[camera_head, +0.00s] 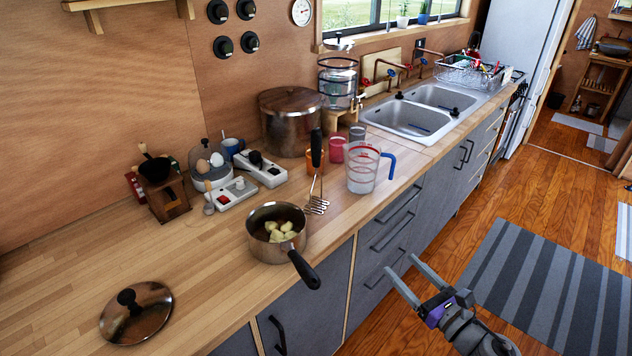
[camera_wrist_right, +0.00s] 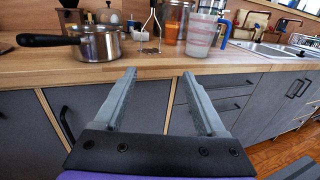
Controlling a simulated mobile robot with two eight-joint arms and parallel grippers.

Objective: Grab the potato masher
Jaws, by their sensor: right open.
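The potato masher (camera_head: 316,172) stands upright on the wooden counter, its black handle up and its wire head (camera_head: 317,205) down on the wood. It is between the saucepan (camera_head: 277,232) and the measuring jug (camera_head: 365,169). In the right wrist view, the masher (camera_wrist_right: 152,22) shows ahead, its top cut off by the frame. My right gripper (camera_head: 402,279) is open and empty, in front of the drawers, nearer than the counter edge. In the right wrist view its two fingers (camera_wrist_right: 158,88) point toward the counter. My left gripper is not in view.
The saucepan holds pale chunks, and its black handle (camera_head: 304,270) sticks out past the counter edge. An orange cup (camera_head: 315,160) stands close behind the masher, with a large pot (camera_head: 290,120) farther back. A lid (camera_head: 136,313) lies at the left. The floor beside the cabinets is open.

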